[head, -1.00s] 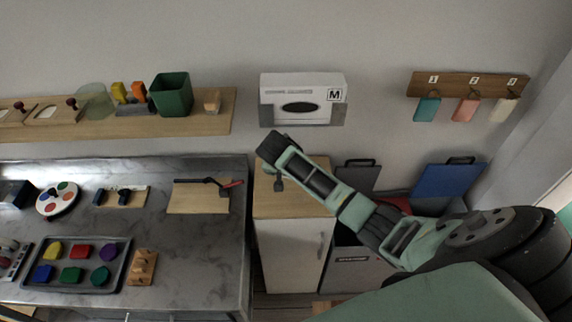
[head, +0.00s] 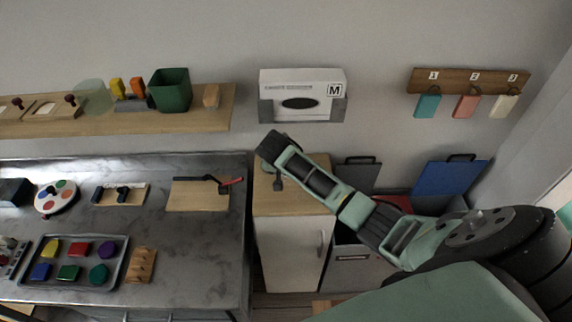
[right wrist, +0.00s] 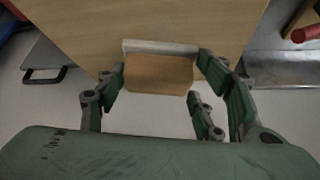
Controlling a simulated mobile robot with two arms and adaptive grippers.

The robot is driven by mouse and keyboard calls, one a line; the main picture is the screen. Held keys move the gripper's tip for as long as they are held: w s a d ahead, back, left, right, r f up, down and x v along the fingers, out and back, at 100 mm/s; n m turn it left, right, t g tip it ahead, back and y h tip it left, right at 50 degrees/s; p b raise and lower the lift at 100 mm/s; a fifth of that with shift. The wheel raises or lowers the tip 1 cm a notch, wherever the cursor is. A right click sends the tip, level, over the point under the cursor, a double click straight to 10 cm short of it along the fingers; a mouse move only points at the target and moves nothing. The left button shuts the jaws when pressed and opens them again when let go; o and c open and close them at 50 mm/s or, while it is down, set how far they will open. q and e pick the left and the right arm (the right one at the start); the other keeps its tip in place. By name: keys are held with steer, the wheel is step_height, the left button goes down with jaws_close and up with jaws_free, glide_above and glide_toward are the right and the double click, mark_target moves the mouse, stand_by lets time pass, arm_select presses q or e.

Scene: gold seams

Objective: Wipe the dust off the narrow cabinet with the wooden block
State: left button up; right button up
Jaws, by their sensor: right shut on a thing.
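The narrow cabinet (head: 290,255) has a pale wooden top (head: 300,202) and a white door, and stands right of the steel counter. My right arm reaches over its top from the right. My right gripper (right wrist: 162,74) is shut on the wooden block (right wrist: 158,80), which has a pale grey strip along its far edge. In the right wrist view the block is over the front of the cabinet top (right wrist: 190,18); I cannot tell if it touches. In the head view my wrist hides the block. I cannot make out any dust. My left gripper is not in view.
The steel counter (head: 210,245) holds a tray of coloured shapes (head: 65,282) and a board with a black-and-red tool (head: 195,200). A glove box (head: 302,85) hangs on the wall behind the cabinet. A grey bin (head: 358,265) and a blue panel (head: 450,178) stand to the right.

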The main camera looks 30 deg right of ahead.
steer(key=shift+f+b, duration=0.4)
steer(key=shift+f, duration=0.45)
